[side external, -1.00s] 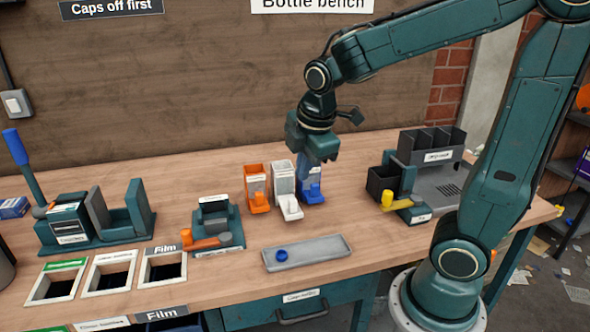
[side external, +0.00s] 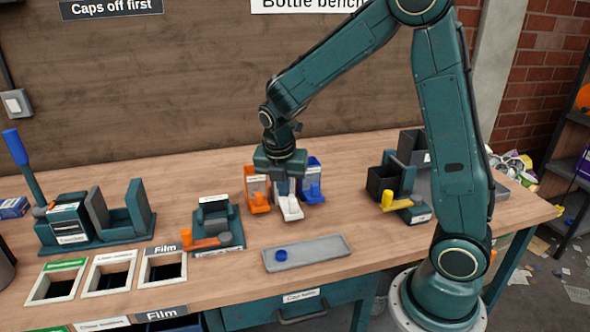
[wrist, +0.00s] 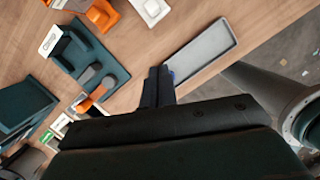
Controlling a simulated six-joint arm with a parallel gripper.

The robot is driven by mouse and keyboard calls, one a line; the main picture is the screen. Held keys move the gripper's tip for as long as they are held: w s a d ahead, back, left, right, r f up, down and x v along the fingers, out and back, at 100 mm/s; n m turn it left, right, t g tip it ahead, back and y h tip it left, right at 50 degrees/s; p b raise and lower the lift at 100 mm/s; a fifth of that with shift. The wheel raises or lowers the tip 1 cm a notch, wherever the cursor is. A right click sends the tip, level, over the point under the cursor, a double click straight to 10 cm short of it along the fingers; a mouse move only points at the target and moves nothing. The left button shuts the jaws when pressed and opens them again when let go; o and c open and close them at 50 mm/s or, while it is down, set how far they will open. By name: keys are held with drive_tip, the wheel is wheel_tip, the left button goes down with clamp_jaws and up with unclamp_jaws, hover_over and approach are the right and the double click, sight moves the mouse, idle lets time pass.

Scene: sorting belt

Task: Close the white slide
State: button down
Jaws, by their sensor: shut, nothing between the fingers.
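The white slide (side external: 291,208) is the low front piece of the middle dispenser, between an orange one and a blue one. It sticks out in front of its housing. My gripper (side external: 285,188) points down over the white dispenser and hides most of its upper housing. In the wrist view the white slide (wrist: 152,8) shows at the top edge, and my gripper's fingers (wrist: 160,72) are together with nothing between them. I cannot tell whether the fingers touch the white dispenser.
The orange dispenser (side external: 258,200) and blue dispenser (side external: 313,192) stand close on either side. A grey tray (side external: 320,250) with a blue cap (side external: 281,255) lies in front. A teal fixture with an orange lever (side external: 205,243) is at the left. The wood between is clear.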

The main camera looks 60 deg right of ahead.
drive_tip(key=shift+f, duration=0.15)
drive_tip(key=x, duration=0.9)
drive_tip(key=shift+d+f, duration=0.1)
drive_tip(key=shift+f, duration=0.2)
drive_tip(key=shift+w+d, duration=0.15)
drive_tip(key=shift+d, duration=0.35)
drive_tip(key=shift+w+d, duration=0.2)
drive_tip(key=shift+d, duration=0.3)
drive_tip(key=shift+w+d, duration=0.3)
drive_tip(key=shift+d, duration=0.6)
drive_tip(key=shift+w+d, duration=0.1)
hover_over(285, 202)
drive_tip(key=a, duration=0.1)
drive_tip(key=shift+s+a, duration=0.15)
drive_tip(key=shift+s, duration=0.1)
